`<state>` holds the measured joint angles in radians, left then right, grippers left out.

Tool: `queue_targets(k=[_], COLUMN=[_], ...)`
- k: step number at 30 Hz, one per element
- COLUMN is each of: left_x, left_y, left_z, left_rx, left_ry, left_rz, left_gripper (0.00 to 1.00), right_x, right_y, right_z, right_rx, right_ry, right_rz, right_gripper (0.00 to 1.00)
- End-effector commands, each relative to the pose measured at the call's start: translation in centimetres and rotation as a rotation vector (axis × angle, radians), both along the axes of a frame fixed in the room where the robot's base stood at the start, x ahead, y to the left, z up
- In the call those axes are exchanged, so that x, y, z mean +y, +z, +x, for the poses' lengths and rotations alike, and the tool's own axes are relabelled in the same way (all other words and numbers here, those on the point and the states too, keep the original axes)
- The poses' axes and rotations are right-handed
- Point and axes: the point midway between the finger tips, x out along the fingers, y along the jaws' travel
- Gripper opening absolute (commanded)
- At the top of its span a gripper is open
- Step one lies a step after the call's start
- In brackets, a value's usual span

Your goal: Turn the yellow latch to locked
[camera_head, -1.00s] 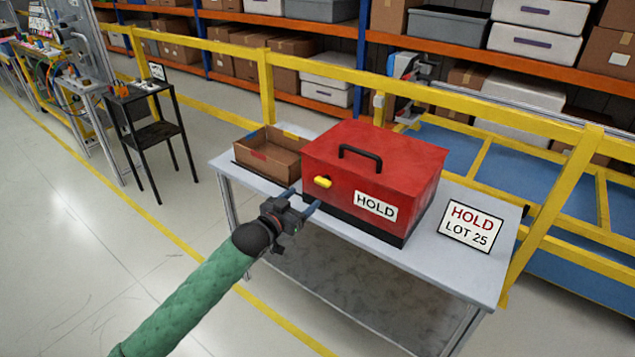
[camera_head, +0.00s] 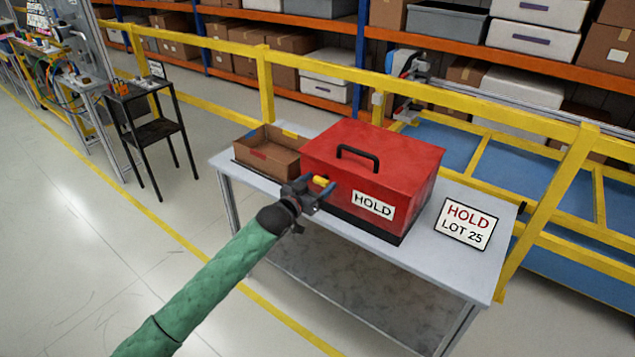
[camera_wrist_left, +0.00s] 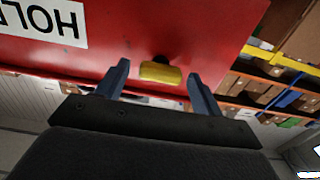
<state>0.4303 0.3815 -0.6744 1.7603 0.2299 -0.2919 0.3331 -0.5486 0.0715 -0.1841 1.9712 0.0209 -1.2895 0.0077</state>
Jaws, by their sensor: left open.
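The yellow latch (camera_head: 322,181) sticks out from the front face of the red box (camera_head: 420,165), near its left end. My left gripper (camera_head: 318,192) is at the latch, with its fingers pointing at the box front. In the left wrist view the latch (camera_wrist_left: 161,72) lies between the two spread fingertips of the gripper (camera_wrist_left: 157,82), with gaps on both sides. The gripper is open and not closed on the latch. The latch's long side runs across the gap between the fingers in that view. My right gripper is not in view.
The red box stands on a grey table (camera_head: 455,268). An open cardboard box (camera_head: 268,160) is left of it, and a HOLD LOT 25 sign (camera_head: 466,223) is on the right. A yellow railing (camera_head: 460,100) runs behind the table. Open floor lies left of the table.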

Motion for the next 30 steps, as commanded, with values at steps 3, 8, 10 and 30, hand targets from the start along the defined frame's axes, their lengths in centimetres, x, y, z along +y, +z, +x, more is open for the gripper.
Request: queue_targets(k=[3,8,10,30], left_x=[-0.08,-0.06,-0.06,-0.08], left_y=[0.01,0.01,0.02,0.09], left_z=[0.09,0.09,0.09,0.11], left_rx=[0.000,0.000,0.000,-0.076], left_ry=[0.000,0.000,0.000,0.000], left_rz=[0.000,0.000,0.000,0.102], left_gripper=[0.67,0.67,0.56,0.23], right_x=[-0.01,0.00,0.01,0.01], right_y=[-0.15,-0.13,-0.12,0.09], right_z=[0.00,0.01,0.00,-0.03], right_rx=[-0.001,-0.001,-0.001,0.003], right_ry=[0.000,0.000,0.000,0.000], right_rz=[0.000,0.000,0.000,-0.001], right_gripper=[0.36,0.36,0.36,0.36])
